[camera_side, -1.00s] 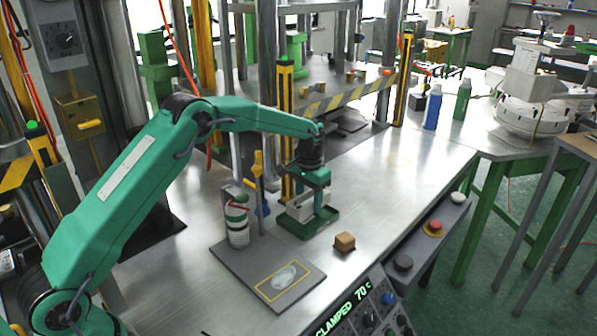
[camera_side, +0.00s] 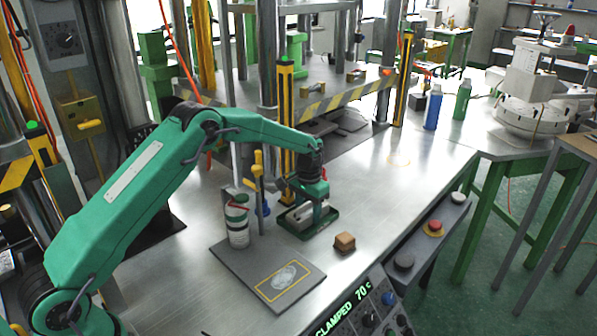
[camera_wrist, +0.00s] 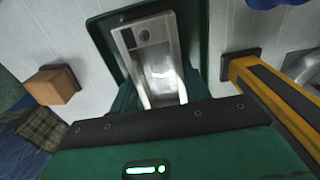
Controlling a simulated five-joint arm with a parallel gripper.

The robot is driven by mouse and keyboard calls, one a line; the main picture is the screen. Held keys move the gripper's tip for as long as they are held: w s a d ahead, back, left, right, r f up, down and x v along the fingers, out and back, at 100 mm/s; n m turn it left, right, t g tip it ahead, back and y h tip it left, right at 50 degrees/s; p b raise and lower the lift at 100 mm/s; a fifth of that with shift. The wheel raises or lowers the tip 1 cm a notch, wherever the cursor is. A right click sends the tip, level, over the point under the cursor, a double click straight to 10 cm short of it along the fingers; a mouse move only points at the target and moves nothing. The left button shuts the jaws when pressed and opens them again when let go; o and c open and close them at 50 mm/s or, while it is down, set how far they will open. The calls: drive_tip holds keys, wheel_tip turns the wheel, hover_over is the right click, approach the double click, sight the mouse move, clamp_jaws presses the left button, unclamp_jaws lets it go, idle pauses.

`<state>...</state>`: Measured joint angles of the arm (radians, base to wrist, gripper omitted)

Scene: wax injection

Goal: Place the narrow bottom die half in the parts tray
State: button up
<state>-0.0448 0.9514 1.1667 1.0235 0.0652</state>
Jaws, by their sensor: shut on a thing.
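The narrow bottom die half (camera_side: 296,215) is a pale grey metal block. My gripper (camera_side: 312,212) is shut on it and holds it low inside the green parts tray (camera_side: 320,231). In the wrist view the die half (camera_wrist: 146,48) shows as a silver piece with a recess and a round hole, within the dark green tray walls (camera_wrist: 101,34). Whether its underside touches the tray floor is hidden. The fingertips are largely hidden in the wrist view.
A brown block (camera_side: 344,243) sits just right of the tray; it also shows in the wrist view (camera_wrist: 52,85). A white-and-green can (camera_side: 237,224) stands on a grey mat (camera_side: 238,263) at left. A yellow-and-black post (camera_side: 286,120) rises close behind the tray.

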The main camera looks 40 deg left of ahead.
drive_tip(key=shift+f, duration=0.1)
drive_tip(key=o, duration=1.3)
wheel_tip(320, 180, up, 12)
idle(0.5)
